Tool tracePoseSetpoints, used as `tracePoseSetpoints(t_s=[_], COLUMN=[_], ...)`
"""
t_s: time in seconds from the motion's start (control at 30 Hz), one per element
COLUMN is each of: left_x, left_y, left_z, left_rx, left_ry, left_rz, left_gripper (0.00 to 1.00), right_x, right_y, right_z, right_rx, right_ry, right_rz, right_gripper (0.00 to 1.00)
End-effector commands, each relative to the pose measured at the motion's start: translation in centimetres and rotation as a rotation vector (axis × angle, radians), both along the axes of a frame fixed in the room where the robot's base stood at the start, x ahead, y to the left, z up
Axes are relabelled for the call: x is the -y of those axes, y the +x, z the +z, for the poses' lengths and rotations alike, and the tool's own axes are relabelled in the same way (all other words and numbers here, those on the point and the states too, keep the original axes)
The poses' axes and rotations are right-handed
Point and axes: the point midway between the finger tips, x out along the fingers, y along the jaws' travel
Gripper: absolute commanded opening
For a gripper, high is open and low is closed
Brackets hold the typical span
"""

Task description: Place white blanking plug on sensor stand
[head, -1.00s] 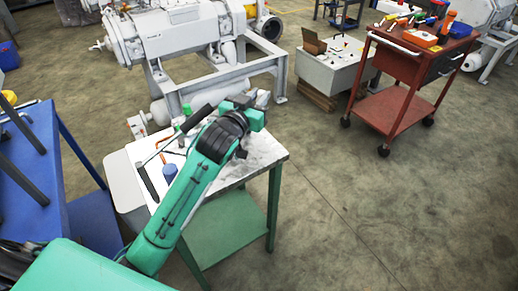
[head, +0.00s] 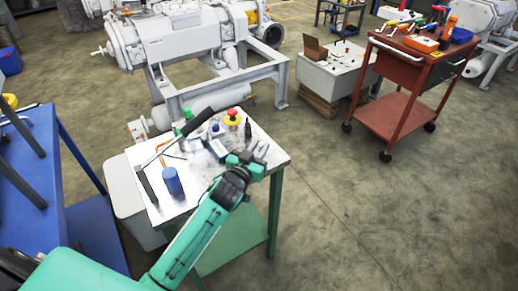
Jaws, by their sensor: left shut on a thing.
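My left gripper (head: 258,148) is above the right end of the metal-topped work table (head: 205,177), its grey fingers pointing away from me. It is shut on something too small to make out. I cannot make out the white blanking plug on the table or in the jaws. I cannot clearly tell which item is the sensor stand. A small dark upright item (head: 248,128) stands just beyond the fingers, apart from them. My right gripper is not in view.
On the table are a red-and-yellow button (head: 232,117), a blue cylinder (head: 172,181), a dark-handled tool (head: 197,122) and green-topped items (head: 187,113). A blue table (head: 35,195) is at left, a red tool cart (head: 400,95) at upper right. The floor to the right is clear.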

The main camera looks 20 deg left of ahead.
Motion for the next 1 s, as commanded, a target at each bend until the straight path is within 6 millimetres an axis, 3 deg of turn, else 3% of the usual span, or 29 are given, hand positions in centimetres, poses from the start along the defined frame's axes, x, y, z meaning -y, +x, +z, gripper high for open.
tracePoseSetpoints(t_s=[0.33,0.37,0.47,0.83,1.0], left_x=[0.0,0.0,0.0,0.0,-0.2], left_y=[0.0,0.0,0.0,0.0,-2.0], left_z=[-0.3,-0.3,-0.3,0.1,-0.1], left_rx=[0.000,0.000,0.000,0.001,-0.002], left_ry=[0.000,0.000,0.000,0.001,0.000], left_rz=[0.000,0.000,0.000,0.000,0.000], left_gripper=[0.00,0.24,0.44,0.44,0.44], right_x=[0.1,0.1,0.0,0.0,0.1], right_y=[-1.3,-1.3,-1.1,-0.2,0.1], right_z=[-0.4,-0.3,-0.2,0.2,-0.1], right_rx=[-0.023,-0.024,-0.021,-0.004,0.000], right_ry=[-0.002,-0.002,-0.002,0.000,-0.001], right_rz=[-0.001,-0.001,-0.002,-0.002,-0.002], right_gripper=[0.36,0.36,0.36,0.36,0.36])
